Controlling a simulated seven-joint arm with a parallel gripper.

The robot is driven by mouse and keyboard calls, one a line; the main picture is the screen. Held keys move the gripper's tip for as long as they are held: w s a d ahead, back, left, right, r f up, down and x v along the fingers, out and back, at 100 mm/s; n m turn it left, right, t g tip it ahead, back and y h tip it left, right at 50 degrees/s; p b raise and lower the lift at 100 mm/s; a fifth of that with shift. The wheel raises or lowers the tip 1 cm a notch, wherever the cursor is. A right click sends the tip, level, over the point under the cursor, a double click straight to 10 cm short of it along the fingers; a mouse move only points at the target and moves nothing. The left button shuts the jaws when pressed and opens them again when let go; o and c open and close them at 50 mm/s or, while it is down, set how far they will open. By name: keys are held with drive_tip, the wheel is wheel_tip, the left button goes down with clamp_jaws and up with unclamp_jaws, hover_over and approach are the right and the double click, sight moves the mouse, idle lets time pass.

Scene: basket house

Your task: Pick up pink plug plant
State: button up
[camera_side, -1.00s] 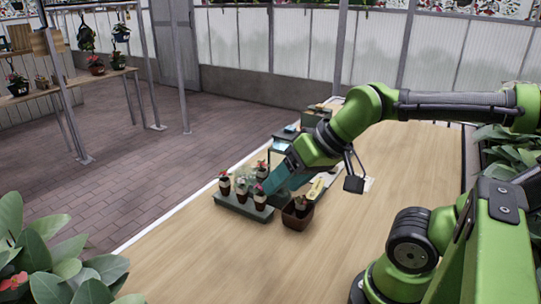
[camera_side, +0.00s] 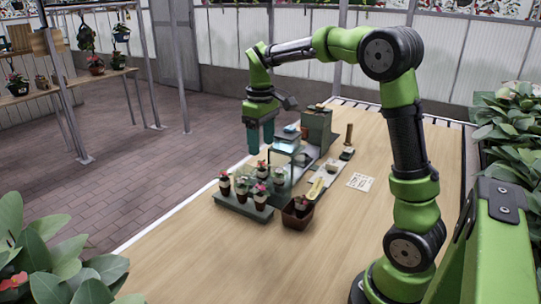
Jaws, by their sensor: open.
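Several small potted plug plants stand upright in a grey-green tray (camera_side: 230,205). The front one (camera_side: 260,196) has a small pinkish flower; its exact colour is hard to tell at this size. Two others, at the left (camera_side: 224,184) and the back (camera_side: 261,170), show red flowers. My gripper (camera_side: 261,151) is open and empty, its teal fingers pointing down. In the picture it is above the back of the tray, apart from the plants.
A brown planter (camera_side: 297,213) with a small plant stands right of the tray. A grey-green box (camera_side: 317,130), a small clear-topped stand, a tool and a paper card (camera_side: 360,182) lie behind. The front of the wooden table (camera_side: 290,265) is clear.

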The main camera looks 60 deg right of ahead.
sight(260, 189)
wheel_tip(260, 189, down, 12)
drive_tip(key=shift+a+r, duration=0.15)
drive_tip(key=shift+r, duration=0.1)
drive_tip(key=shift+w+a+f, duration=0.1)
drive_tip(key=shift+a+f, duration=0.05)
drive_tip(key=shift+f, duration=1.25)
drive_tip(key=shift+a+f, duration=0.1)
drive_tip(key=shift+f, duration=1.25)
drive_tip(key=c, duration=1)
drive_tip(key=shift+r, duration=0.15)
